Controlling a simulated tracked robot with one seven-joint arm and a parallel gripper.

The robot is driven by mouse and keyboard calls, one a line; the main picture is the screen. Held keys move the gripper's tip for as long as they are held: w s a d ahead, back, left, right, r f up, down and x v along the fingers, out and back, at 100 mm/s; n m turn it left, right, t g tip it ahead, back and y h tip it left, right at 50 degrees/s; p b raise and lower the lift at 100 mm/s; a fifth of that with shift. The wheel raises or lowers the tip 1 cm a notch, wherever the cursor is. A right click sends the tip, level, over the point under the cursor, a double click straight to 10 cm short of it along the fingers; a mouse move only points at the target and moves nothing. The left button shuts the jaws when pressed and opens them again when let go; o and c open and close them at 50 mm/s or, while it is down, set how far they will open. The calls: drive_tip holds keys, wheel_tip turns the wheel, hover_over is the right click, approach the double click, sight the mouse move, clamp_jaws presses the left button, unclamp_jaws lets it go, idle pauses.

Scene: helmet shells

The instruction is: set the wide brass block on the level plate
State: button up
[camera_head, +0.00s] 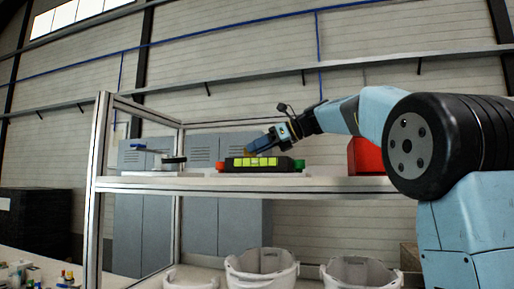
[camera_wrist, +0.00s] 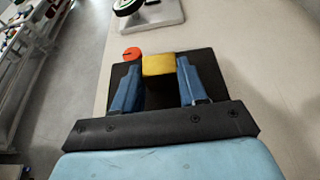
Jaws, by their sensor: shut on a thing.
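The brass block (camera_wrist: 158,66) is a yellow piece between the blue fingertips of my gripper (camera_wrist: 160,75) in the wrist view. My gripper is shut on it. In the head view my gripper (camera_head: 258,146) reaches from the right, tilted down, just above the black plate unit (camera_head: 236,170). The unit has a row of yellow-green segments on its front. In the wrist view the dark plate (camera_wrist: 203,62) lies beneath and around the fingers. I cannot tell whether the block touches the plate.
A red knob (camera_head: 299,165) and a green knob (camera_head: 220,166) flank the unit on the white shelf (camera_head: 340,184). A white-based device (camera_head: 152,160) stands left, a red box (camera_head: 366,157) right. White helmet shells (camera_head: 262,268) are below.

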drive_tip(key=o, duration=1.2)
drive_tip(key=shift+r, duration=0.1)
drive_tip(key=v, duration=1.2)
